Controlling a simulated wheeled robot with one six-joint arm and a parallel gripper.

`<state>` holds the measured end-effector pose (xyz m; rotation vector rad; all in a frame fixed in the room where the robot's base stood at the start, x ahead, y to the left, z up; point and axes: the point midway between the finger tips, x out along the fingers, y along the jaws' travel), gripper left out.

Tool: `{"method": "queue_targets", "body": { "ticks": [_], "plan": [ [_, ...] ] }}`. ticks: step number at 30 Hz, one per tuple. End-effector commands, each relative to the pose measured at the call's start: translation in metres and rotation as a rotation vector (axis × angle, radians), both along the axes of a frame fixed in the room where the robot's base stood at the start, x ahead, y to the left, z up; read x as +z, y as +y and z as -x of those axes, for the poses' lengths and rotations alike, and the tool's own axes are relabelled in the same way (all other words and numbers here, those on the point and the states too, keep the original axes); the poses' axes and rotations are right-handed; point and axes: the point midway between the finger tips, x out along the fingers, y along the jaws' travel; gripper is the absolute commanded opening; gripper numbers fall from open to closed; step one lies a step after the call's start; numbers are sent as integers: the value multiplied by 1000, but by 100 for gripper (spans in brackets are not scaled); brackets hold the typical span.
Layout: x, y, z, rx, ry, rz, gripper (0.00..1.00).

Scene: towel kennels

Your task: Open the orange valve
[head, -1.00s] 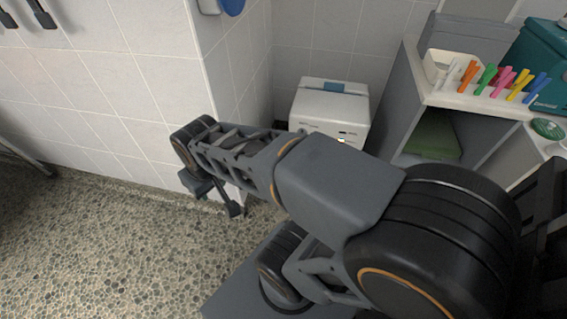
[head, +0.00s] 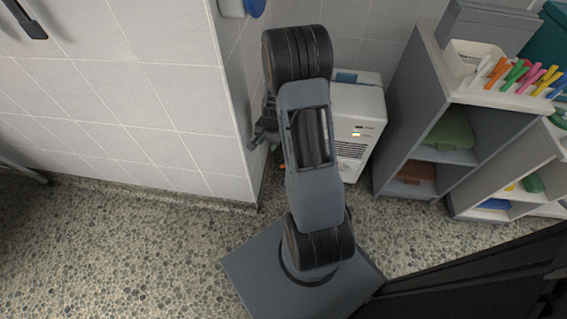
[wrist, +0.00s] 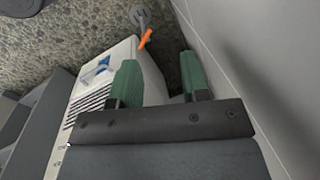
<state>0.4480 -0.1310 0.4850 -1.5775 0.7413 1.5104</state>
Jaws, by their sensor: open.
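The orange valve (wrist: 146,38) shows in the wrist view as a small orange lever beside a grey round fitting (wrist: 140,17) low near the pebbled floor. It is beyond my fingertips and a little left of the gap between them. My gripper (wrist: 159,62) is open, with two green-padded fingers apart and nothing between them. In the head view my arm stands up in the middle and hides most of the gripper, whose dark end shows near the wall corner. I cannot make out the valve clearly there.
A white machine (head: 357,125) stands behind my arm; in the wrist view it (wrist: 122,52) is close beside the left finger. A tiled wall (wrist: 240,70) runs along the right of the wrist view. Grey shelving (head: 408,120) with coloured markers stands right. Open floor (head: 110,240) lies left.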

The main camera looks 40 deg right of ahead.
Motion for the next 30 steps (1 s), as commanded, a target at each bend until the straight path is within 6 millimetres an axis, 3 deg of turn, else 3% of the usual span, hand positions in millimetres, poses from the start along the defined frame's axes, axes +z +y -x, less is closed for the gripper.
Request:
{"method": "queue_targets", "body": {
  "ticks": [1,3,12,23,30],
  "plan": [
    [-22,-14,-6,-107,0,-3,42],
    [-46,-30,-14,-238,-13,0,42],
    [-124,-76,-16,-615,-39,25,42],
    [-174,-91,-15,-747,-47,39,42],
    [-220,-92,-23,-744,-47,39,42]
  ]
}}
